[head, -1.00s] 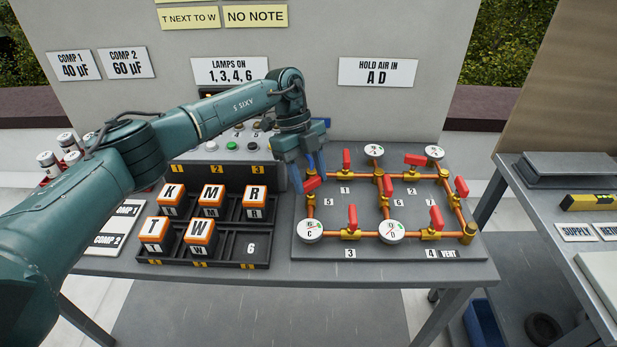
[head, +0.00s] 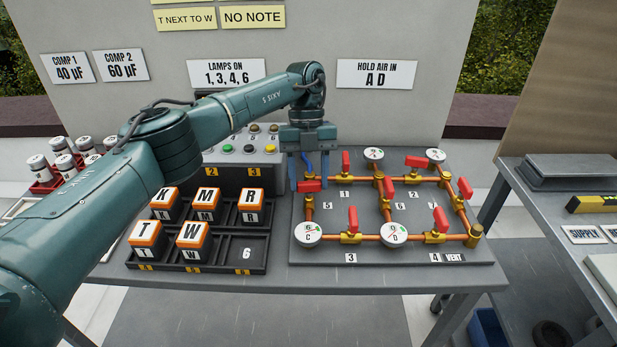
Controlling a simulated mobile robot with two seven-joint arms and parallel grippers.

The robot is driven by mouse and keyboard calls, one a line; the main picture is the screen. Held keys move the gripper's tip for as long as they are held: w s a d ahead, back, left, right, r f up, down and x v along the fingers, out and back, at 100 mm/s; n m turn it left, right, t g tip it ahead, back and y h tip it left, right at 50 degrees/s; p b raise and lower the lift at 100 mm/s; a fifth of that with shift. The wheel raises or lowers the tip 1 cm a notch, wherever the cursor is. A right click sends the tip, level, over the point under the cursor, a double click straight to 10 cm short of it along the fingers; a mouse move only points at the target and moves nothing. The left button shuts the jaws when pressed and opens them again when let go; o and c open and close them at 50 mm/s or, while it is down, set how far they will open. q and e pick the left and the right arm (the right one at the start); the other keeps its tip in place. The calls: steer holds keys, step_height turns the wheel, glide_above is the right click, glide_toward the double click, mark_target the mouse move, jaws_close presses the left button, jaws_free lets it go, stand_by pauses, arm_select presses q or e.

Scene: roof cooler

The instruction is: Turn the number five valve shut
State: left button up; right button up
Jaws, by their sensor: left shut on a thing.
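The number five valve (head: 308,201) sits on the left upright pipe of the panel, above the gauge marked C, with the label 5 beside it. Its red handle (head: 310,186) lies about level, across the pipe. My left gripper (head: 309,184) points down over this valve and is shut on the red handle, one blue finger on each side. The fingertips partly hide the handle's ends. My right gripper is not in view.
Other red-handled valves stand close by, such as number one (head: 345,164) and number three (head: 353,222). Gauges C (head: 308,234) and D (head: 394,234) are in front. A black tray (head: 262,262) of lettered blocks stands left. The bench front edge is clear.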

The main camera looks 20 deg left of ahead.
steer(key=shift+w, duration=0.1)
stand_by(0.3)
arm_select(q)
steer(key=o, duration=1)
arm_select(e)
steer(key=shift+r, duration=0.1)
